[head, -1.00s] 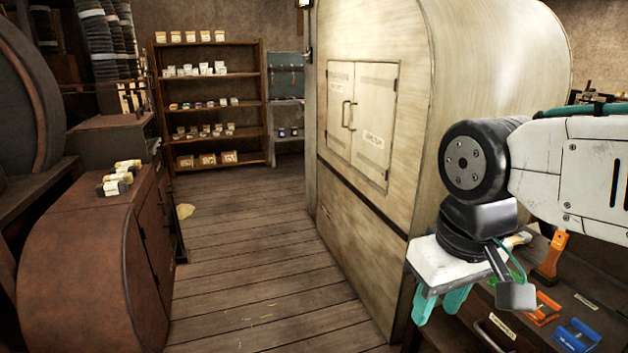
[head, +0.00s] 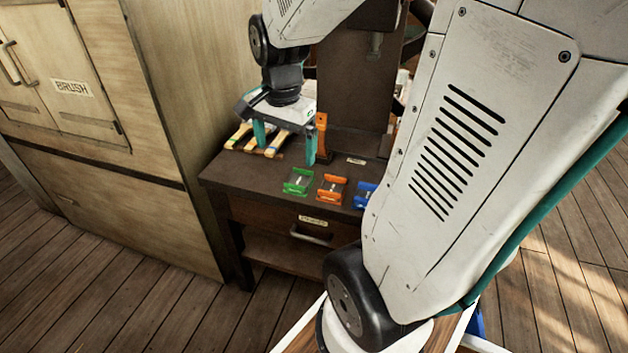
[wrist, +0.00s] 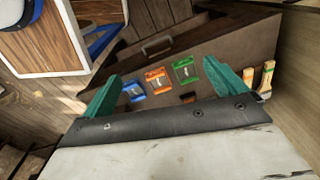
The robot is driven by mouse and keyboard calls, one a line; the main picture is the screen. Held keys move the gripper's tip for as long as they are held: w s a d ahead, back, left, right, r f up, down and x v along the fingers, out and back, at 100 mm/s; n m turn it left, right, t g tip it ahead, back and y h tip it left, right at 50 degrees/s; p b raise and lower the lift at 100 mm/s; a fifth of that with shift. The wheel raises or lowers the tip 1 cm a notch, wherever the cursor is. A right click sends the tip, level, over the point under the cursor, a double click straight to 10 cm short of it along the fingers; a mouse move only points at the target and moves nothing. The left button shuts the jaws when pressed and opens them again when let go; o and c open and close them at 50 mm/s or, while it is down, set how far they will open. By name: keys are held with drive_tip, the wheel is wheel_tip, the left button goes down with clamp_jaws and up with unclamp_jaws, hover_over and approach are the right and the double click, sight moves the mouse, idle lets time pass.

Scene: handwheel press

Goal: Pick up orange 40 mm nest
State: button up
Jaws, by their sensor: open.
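The orange nest (head: 332,188) lies on the dark bench top, between the green nest (head: 298,181) and the blue nest (head: 365,195), which my arm partly hides. In the wrist view the orange nest (wrist: 158,80) shows between my fingertips, with the green nest (wrist: 186,69) to its right and the blue nest (wrist: 133,91) to its left. My gripper (head: 284,143), with teal fingers, is open and empty. It is above the back left of the bench, apart from the nests. It also shows in the wrist view (wrist: 180,85).
The dark bench (head: 225,178) has a drawer with a handle (head: 310,236). An upright orange-topped piece (head: 322,130) stands behind the nests, near my fingers. Wooden-handled brushes (head: 262,138) lie at the back left. A tall cabinet (head: 180,90) stands left of the bench.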

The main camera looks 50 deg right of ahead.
drive_tip(key=w+d+f+m, duration=0.2)
drive_tip(key=d+f+m, duration=0.4)
drive_tip(key=d+m, duration=0.15)
drive_tip(key=m, duration=0.8)
hover_over(332, 188)
wheel_tip(332, 188, down, 9)
drive_tip(key=shift+m+g, duration=0.25)
drive_tip(key=shift+g, duration=0.05)
wheel_tip(332, 188, down, 8)
drive_tip(key=shift+f, duration=0.15)
drive_tip(key=c, duration=1.4)
